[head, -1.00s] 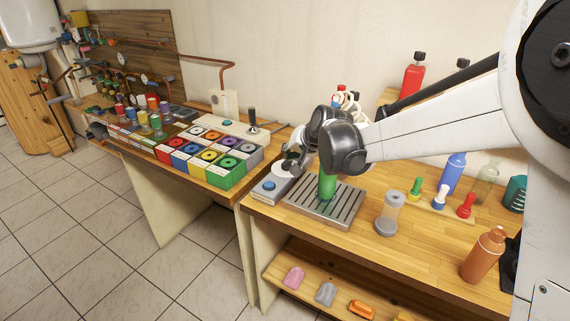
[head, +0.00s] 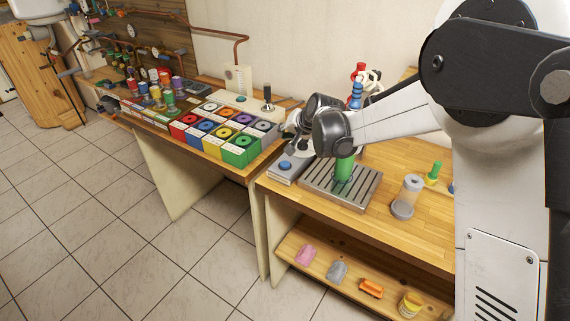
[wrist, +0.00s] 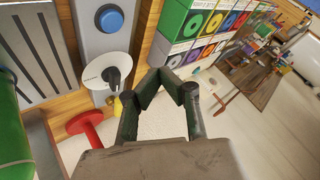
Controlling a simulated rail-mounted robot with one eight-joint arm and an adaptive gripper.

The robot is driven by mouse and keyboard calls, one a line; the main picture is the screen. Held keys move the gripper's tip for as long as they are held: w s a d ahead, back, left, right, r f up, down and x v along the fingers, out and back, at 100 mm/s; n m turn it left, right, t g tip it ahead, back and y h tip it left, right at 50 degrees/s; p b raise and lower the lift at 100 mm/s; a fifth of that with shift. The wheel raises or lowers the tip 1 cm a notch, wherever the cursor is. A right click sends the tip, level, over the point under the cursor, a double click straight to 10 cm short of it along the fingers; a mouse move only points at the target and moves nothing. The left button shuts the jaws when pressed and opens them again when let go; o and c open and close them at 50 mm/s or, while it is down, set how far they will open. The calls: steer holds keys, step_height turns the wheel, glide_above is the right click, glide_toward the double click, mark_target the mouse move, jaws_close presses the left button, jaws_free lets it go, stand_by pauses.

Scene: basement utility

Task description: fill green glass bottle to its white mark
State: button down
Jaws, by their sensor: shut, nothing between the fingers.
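The green glass bottle (head: 344,170) stands on a slotted metal drain grate (head: 370,193). In the wrist view the bottle (wrist: 12,125) fills the left edge, apart from my fingers. My gripper (wrist: 172,78) is shut and empty. The blue button (head: 285,165) also shows left of the grate. Red and blue fittings (head: 357,92) rise behind my arm.
Coloured boxes (head: 240,150) stand on the neighbouring bench at left. A clear cylinder with grey ends (head: 405,197) stands right of the grate. A red flanged piece (wrist: 86,128) lies near my fingers in the wrist view. The lower shelf holds small coloured items (head: 338,271).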

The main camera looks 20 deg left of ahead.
mark_target(286, 164)
step_height(286, 164, down, 8)
steer(key=b, duration=0.4)
steer(key=shift+f+b, duration=0.3)
steer(key=shift+f, duration=0.1)
steer(key=shift+f, duration=0.1)
stand_by(1.1)
steer(key=shift+f+b, duration=0.3)
steer(key=shift+b, duration=0.25)
steer(key=shift+f+b, duration=0.45)
stand_by(0.6)
steer(key=shift+r, duration=0.2)
stand_by(1.5)
steer(key=shift+r, duration=0.7)
steer(key=shift+p, duration=0.3)
steer(key=shift+r+p, duration=0.95)
steer(key=shift+r, duration=1.55)
